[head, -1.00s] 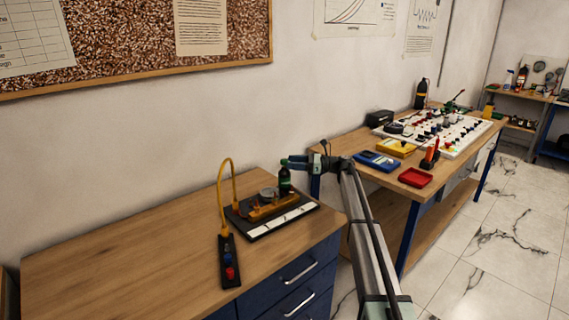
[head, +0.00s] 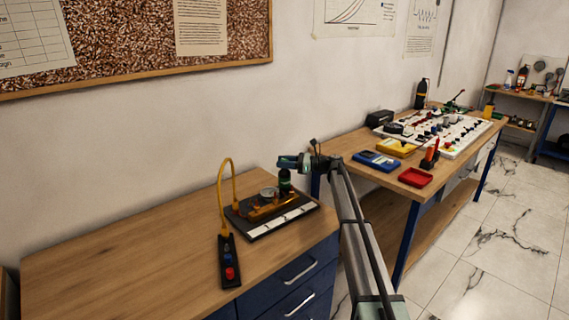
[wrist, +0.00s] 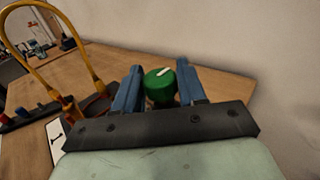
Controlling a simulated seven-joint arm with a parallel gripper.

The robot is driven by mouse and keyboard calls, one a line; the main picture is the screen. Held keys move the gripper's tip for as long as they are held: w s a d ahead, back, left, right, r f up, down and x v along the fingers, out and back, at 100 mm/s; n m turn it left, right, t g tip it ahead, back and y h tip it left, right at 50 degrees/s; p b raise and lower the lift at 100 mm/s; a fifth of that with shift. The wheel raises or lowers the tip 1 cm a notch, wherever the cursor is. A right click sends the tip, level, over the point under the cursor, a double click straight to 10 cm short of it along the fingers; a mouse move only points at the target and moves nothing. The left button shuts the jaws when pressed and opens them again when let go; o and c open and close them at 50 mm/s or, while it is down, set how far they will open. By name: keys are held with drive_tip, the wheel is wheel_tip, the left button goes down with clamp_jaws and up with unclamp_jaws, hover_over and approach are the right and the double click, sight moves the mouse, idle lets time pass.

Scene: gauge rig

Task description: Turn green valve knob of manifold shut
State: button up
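The manifold has a brass-coloured body (head: 268,211) on a black base plate with a white marked strip, on the near wooden bench. In the wrist view the green valve knob (wrist: 160,88) has a white pointer line on its top. My gripper (wrist: 160,80) has one blue finger on each side of the knob, with narrow gaps showing. It looks open; contact with the knob is not visible. In the head view my gripper (head: 284,182) is at the back right of the manifold, and the knob cannot be made out clearly there.
A yellow hose (head: 226,180) arches from the manifold to a black strip with blue and red fittings (head: 229,262). The left of the bench is clear. A second bench (head: 350,140) to the right carries meters and a red tray (head: 415,177).

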drive_tip(key=c, duration=0.4)
drive_tip(key=shift+c, duration=0.2)
